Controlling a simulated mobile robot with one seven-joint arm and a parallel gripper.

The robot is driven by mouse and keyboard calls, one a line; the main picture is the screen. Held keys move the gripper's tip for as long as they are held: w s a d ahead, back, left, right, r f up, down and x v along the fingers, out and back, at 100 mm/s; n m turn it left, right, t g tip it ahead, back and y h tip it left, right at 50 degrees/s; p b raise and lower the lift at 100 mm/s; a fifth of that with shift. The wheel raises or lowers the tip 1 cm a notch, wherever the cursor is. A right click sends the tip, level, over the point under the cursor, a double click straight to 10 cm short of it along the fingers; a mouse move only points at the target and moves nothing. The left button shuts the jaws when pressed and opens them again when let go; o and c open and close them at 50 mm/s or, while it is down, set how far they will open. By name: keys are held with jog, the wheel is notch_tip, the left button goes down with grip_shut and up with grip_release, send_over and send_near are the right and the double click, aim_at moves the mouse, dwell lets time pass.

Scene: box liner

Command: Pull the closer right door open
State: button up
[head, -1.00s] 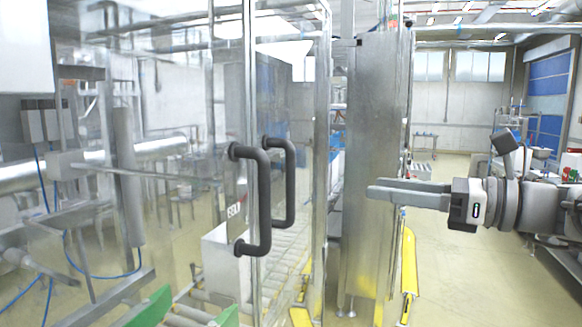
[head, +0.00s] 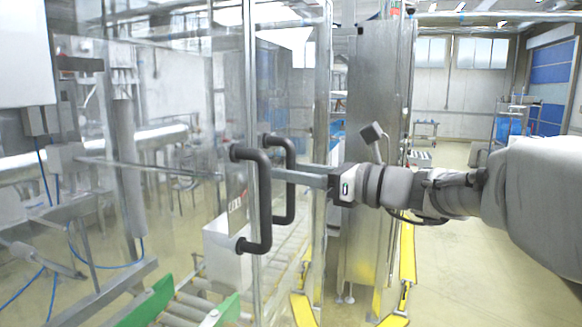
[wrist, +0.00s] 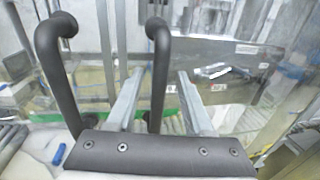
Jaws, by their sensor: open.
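Two black bar handles stand upright side by side on clear glass doors in metal frames. In the head view, the left handle (head: 262,200) is in front and the right handle (head: 290,180) is just behind it. My gripper (head: 280,174) reaches in from the right, its fingers at the right handle. In the wrist view, the right handle (wrist: 157,80) shows between the two spread fingers of my gripper (wrist: 160,73). The left handle (wrist: 52,75) is outside them, to the left. My gripper is open; contact with the handle cannot be told. Both doors look shut.
A tall grey metal cabinet (head: 375,150) stands just right of the doors, behind my arm. Yellow guards (head: 402,280) run along its foot. A roller conveyor with a white box (head: 226,252) shows through the glass. Open floor lies to the right.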

jog(key=shift+w+a, duration=0.2)
jog(key=shift+a, duration=0.1)
grip_shut()
dwell(1.3)
